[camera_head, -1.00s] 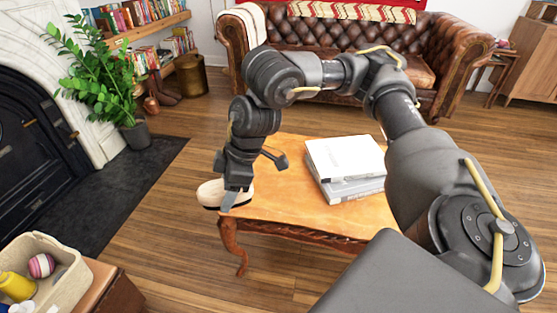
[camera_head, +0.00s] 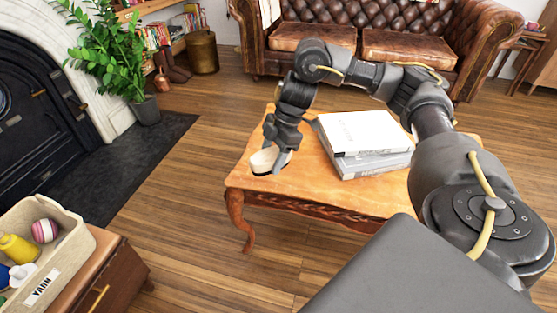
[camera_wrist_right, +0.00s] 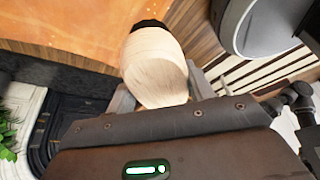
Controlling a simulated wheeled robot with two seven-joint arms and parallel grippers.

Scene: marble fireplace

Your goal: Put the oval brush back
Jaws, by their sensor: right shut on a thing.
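The oval brush (camera_head: 265,160), a pale wooden oval with a dark underside, is in my right gripper (camera_head: 280,163) above the left end of the wooden coffee table (camera_head: 300,184). Its pale side faces up. I cannot tell whether its dark side touches the tabletop. In the right wrist view the brush (camera_wrist_right: 155,62) lies between the fingers, its dark end pointing away from the gripper. My right gripper is shut on it. My left gripper is out of view.
Stacked books (camera_head: 362,135) lie on the table, right of the gripper. A leather sofa (camera_head: 350,40) stands behind. The tabletop's front left is clear.

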